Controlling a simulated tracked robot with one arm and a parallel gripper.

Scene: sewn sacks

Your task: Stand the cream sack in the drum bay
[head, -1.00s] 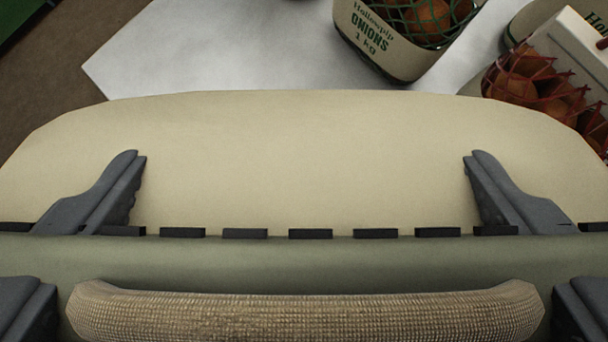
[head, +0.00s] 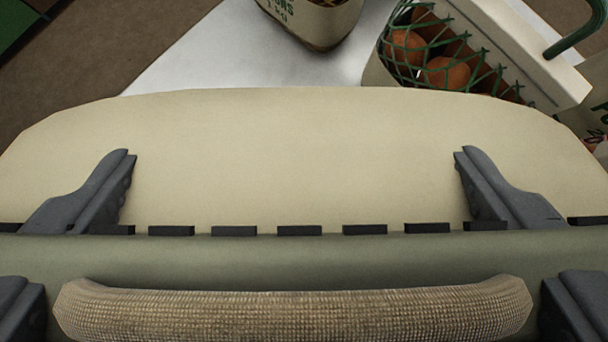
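The cream sack (head: 300,130) fills the lower part of the head view. It has a row of black stitches, an olive band (head: 300,257) and a thick woven roll (head: 295,315) along the near side. My gripper (head: 294,155) has its two grey fingers far apart, one at each side over the sack. The sack keeps its place between them as the background shifts, so the gripper appears shut on it. The sack's underside and the finger contacts are hidden. I cannot make out a drum bay in this view.
Beyond the sack is a pale grey surface (head: 215,55) on brown floor (head: 100,45). A cream onion bag (head: 310,22) stands at the top. A green-netted bag of orange-brown produce (head: 440,68) and a white-topped item with a green handle (head: 575,38) are at right. A green patch (head: 14,22) is top left.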

